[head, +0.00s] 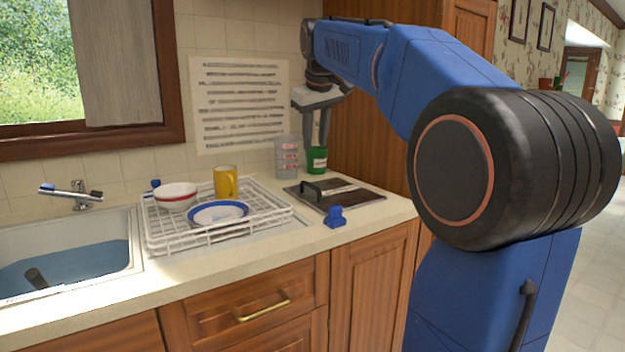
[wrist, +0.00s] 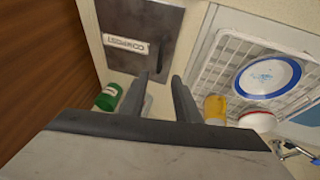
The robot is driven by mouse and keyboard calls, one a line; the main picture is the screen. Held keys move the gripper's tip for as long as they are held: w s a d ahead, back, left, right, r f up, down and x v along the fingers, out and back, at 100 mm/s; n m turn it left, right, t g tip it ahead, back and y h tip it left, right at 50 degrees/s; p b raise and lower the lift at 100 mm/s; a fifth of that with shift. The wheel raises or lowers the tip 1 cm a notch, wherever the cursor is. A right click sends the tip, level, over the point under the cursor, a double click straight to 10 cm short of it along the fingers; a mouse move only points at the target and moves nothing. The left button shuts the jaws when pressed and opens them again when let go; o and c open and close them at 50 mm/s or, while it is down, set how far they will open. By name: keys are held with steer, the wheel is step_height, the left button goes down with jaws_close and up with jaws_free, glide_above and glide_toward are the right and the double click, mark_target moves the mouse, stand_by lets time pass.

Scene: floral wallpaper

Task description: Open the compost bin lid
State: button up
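The compost bin lid (head: 352,200) is a dark, flat rectangular plate in the counter, to the right of the dish rack. It lies closed, with a black handle (head: 318,190) on it. In the wrist view the lid (wrist: 165,48) is at the top, with a white label (wrist: 126,46) that seems to read COMPOST upside down. My gripper (head: 318,143) is above the back of the counter, apart from the lid. In the wrist view its two fingers (wrist: 160,80) point towards the lid with a gap between them. Nothing is held.
A green can (head: 317,160) and stacked clear containers (head: 287,157) stand behind the lid, close to my gripper. The white dish rack (head: 165,238) holds a mug, bowl and plate. A small blue object (head: 335,217) sits at the counter's front edge. A wooden cabinet (head: 375,150) rises at right.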

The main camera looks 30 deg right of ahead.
mark_target(312, 186)
steer(key=x, duration=1.4)
steer(key=shift+w+f, duration=0.15)
steer(key=shift+f, duration=0.1)
jaws_close()
